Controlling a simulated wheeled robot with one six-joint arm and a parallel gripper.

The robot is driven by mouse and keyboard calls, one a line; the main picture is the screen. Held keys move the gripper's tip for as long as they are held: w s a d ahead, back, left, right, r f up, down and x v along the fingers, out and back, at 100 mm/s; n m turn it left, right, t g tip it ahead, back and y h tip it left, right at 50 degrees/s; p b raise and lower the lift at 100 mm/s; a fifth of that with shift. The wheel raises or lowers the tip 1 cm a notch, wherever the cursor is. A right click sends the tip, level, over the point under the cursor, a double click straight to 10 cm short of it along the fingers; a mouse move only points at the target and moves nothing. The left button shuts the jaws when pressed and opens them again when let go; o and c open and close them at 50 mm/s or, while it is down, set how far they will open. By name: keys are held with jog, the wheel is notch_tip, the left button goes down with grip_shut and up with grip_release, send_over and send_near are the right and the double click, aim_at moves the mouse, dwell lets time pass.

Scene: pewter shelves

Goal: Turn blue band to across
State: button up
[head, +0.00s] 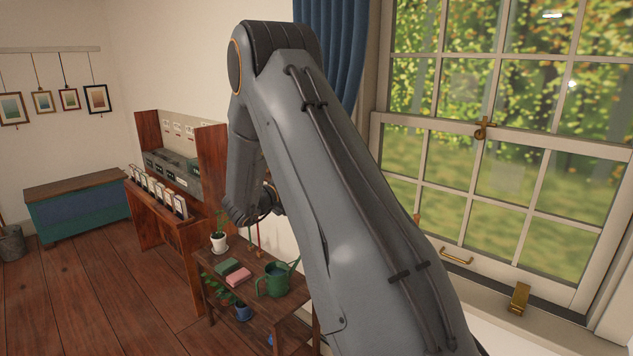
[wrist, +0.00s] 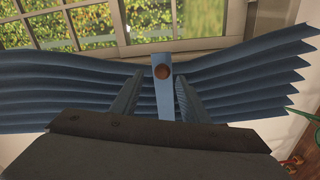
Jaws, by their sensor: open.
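The blue band (wrist: 164,97) is a light blue flat strip with a round copper-brown stud (wrist: 162,72) near its upper end. In the wrist view it runs up and down, in front of the pinched middle of the blue curtain (wrist: 240,72). My gripper (wrist: 159,78) is open, with one finger on each side of the band. I see gaps between the band and both fingers at the tips. The band's lower end is hidden behind the gripper body. In the head view the curtain (head: 331,35) shows beside the window, and my arm hides the band.
A sash window (head: 480,150) with a brass handle fills the right side.

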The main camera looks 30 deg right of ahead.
jog(key=b+v, duration=0.1)
jog(key=v, duration=0.4)
dwell(0.4)
jog(key=w+a+f+n+t+y+b, duration=0.1)
jog(key=a+f+t+y+b, duration=0.2)
jog(key=a+y, duration=0.4)
jog(key=w+a+f+n+t+y, duration=0.1)
jog(key=w+a+f+t+y, duration=0.1)
jog(key=a+f+t+y, duration=0.5)
jog(key=s+a+f+g+y+b, duration=0.1)
jog(key=s+a+f+g+y, duration=0.15)
jog(key=s+a+g, duration=0.5)
jog(key=s+a+f+g+y+b, duration=0.1)
jog(key=s+a+f+g, duration=0.2)
jog(key=s, duration=0.8)
jog(key=s+f+m+g, duration=0.2)
jog(key=s, duration=1.1)
jog(key=shift+a+f, duration=0.2)
jog(key=shift+a, duration=0.2)
